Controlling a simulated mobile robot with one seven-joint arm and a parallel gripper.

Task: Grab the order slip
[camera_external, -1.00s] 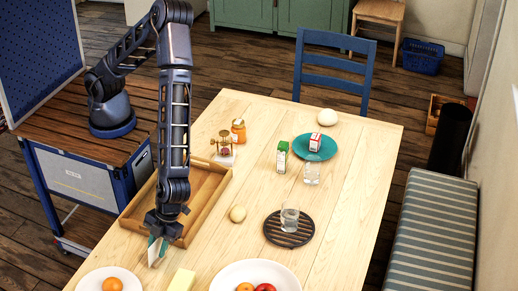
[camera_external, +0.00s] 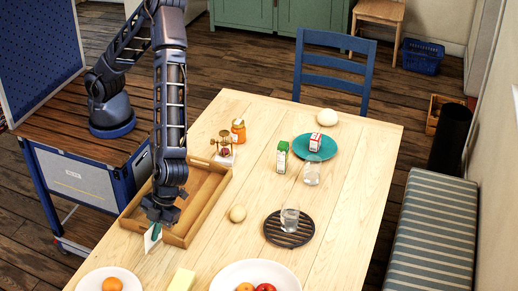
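My gripper (camera_external: 155,228) points down over the near left of the wooden table, just in front of the tray's near corner. A thin white piece (camera_external: 151,241), which looks like the order slip, stands on edge at its fingertips with a dark teal part beside it. The fingers look shut on it, though they are small and partly hidden. Any writing on the slip is too small to see. I cannot tell whether its lower edge touches the table.
A wooden tray (camera_external: 207,212) lies behind my gripper.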

